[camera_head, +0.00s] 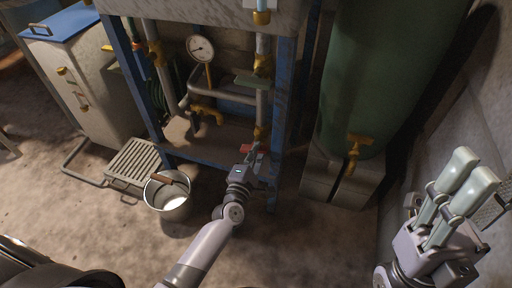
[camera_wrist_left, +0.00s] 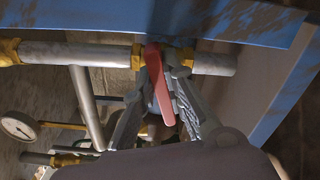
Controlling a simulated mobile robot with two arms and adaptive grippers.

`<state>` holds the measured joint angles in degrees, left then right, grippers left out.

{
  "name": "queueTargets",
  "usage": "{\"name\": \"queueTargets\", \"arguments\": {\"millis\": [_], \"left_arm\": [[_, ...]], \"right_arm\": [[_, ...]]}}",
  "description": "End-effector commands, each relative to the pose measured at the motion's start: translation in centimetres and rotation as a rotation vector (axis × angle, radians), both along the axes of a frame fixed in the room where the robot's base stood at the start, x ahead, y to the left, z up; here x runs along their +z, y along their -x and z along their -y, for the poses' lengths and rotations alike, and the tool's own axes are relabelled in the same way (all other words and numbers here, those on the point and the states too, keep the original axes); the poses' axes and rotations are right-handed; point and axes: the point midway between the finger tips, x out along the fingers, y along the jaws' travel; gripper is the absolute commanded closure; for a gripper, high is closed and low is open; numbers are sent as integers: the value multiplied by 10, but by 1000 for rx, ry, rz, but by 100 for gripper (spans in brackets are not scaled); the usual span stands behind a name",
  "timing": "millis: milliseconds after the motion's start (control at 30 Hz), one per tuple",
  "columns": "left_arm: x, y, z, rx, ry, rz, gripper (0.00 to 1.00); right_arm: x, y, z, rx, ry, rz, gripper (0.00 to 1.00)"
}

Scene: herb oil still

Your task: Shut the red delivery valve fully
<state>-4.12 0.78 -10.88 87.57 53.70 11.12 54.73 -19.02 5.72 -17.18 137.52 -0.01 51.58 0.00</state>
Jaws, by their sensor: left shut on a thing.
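The red delivery valve lever (camera_head: 253,148) is low on the vertical pipe at the right of the blue frame. In the left wrist view the red lever (camera_wrist_left: 158,85) lies across the line of the pipe, slightly slanted. My left gripper (camera_head: 257,155) reaches it from below in the head view. In the left wrist view its fingers (camera_wrist_left: 160,88) are on both sides of the lever, shut on it. The brass valve body (camera_wrist_left: 180,62) shows partly behind the fingers. My right gripper (camera_head: 468,175) is raised at the right, away from the valve; its finger gap is unclear.
A pressure gauge (camera_head: 201,49) and a brass tap (camera_head: 207,112) are left of the valve inside the blue frame (camera_head: 284,100). A metal bucket (camera_head: 168,197) and a slatted grate (camera_head: 135,160) are on the floor. A green tank (camera_head: 375,85) with a brass tap (camera_head: 356,148) stands right.

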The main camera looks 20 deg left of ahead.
Motion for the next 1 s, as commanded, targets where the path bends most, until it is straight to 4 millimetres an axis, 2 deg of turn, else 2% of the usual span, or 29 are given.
{"name": "queueTargets", "arguments": {"millis": [133,400,700,1000], "left_arm": [[0,0,1,-2,-118,2,100],[-2,0,1,-2,-276,8,100],[-4,0,1,-1,-351,11,100],[-5,0,1,-1,-362,12,100]], "right_arm": [[-1,-2,-1,1,2,-37,60],[11,-2,-1,1,2,-27,60],[20,1,0,1,0,-6,60],[20,1,0,1,0,-7,60]]}}
